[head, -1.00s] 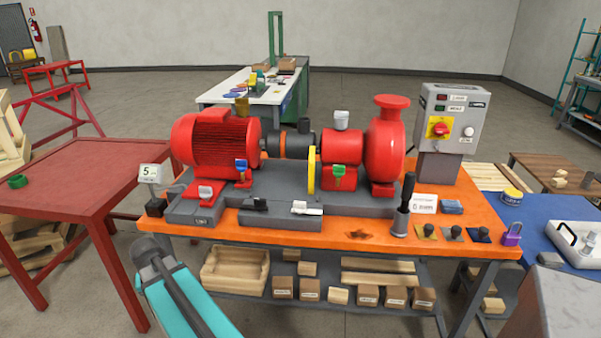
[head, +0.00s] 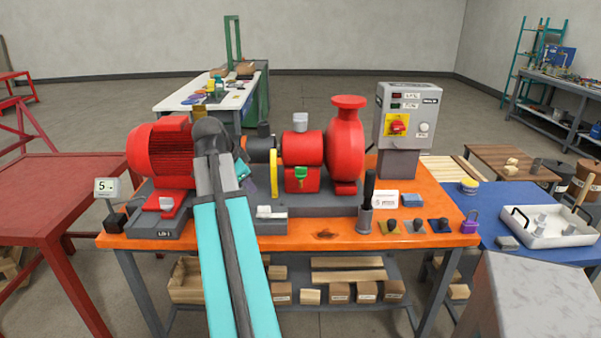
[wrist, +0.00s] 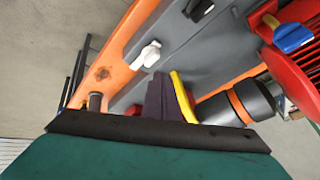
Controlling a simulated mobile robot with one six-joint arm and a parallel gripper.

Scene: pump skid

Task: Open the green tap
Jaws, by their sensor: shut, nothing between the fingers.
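The green tap (head: 300,173) sits on the front of the red block between the yellow ring (head: 274,172) and the red pump casing (head: 346,145) in the head view. My gripper (head: 248,184) is to the left of the green tap and apart from it, over the skid's grey base near the coupling. My arm partly covers it in the head view. In the wrist view my gripper's dark purple fingers (wrist: 165,98) are together and empty, beside the yellow ring (wrist: 183,97). I do not see the green tap in the wrist view.
A white tap (wrist: 150,53), a black tap (wrist: 201,8) and a blue tap (wrist: 292,37) show in the wrist view. The red motor (head: 160,150) is left of my arm. A black upright lever (head: 367,195) stands front right. Open air lies in front of the green tap.

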